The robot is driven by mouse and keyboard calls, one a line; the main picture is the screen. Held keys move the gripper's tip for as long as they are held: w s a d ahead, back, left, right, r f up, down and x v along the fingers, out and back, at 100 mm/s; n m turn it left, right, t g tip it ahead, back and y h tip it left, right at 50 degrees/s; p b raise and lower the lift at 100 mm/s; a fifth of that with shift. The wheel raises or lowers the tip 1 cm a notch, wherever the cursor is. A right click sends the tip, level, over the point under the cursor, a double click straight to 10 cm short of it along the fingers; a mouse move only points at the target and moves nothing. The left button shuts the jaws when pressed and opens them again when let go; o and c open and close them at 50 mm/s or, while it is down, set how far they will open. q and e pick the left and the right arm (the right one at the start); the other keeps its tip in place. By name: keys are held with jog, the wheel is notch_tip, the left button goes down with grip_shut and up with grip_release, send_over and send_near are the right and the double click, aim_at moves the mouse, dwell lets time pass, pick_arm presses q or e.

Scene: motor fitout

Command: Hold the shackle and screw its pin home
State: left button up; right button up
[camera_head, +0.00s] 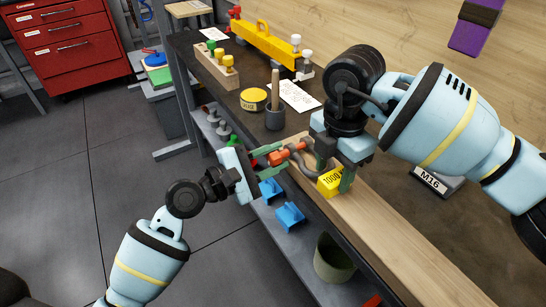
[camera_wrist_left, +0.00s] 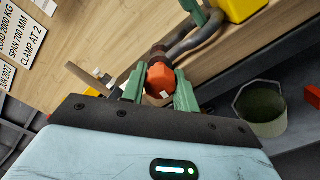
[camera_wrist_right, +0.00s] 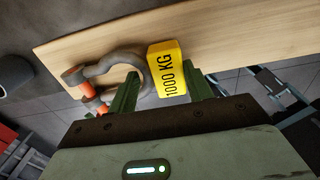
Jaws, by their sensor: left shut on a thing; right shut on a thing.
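The shackle is a dark grey bow (camera_head: 323,165) (camera_wrist_right: 122,60) with a yellow 1000 KG block (camera_head: 331,182) (camera_wrist_right: 168,68) at its curve. My right gripper (camera_head: 335,168) (camera_wrist_right: 160,88) is shut with its green fingers either side of the block, holding the shackle above the bench edge. The orange pin (camera_head: 279,157) lies across the shackle's open end, and orange also shows between the two eyes in the right wrist view (camera_wrist_right: 88,90). My left gripper (camera_head: 265,157) is shut on the pin's hexagonal head (camera_wrist_left: 161,78). How far the thread is engaged is hidden.
A dark cup with a wooden handle (camera_head: 275,112), a yellow tin (camera_head: 253,99), a wooden peg block (camera_head: 215,69) and a yellow lifting beam (camera_head: 265,42) stand behind on the bench.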

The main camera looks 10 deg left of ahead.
pick_arm(q)
jog(key=m, duration=0.4)
jog(key=shift+m, duration=0.4)
pick_arm(e)
jog(key=shift+w+d, duration=0.1)
pick_arm(q)
jog(key=m, duration=0.4)
jog(key=shift+m, duration=0.3)
jog(key=m, duration=0.4)
jog(key=shift+m, duration=0.3)
pick_arm(e)
jog(key=shift+d, duration=0.1)
pick_arm(q)
jog(key=m, duration=0.4)
jog(key=shift+a, duration=0.1)
pick_arm(e)
jog(key=shift+w, duration=0.1)
pick_arm(q)
jog(key=m, duration=0.4)
pick_arm(e)
jog(key=shift+d, duration=0.1)
pick_arm(q)
jog(key=m, duration=0.4)
jog(key=shift+m, duration=0.3)
jog(key=m, duration=0.3)
jog(key=shift+m, duration=2.2)
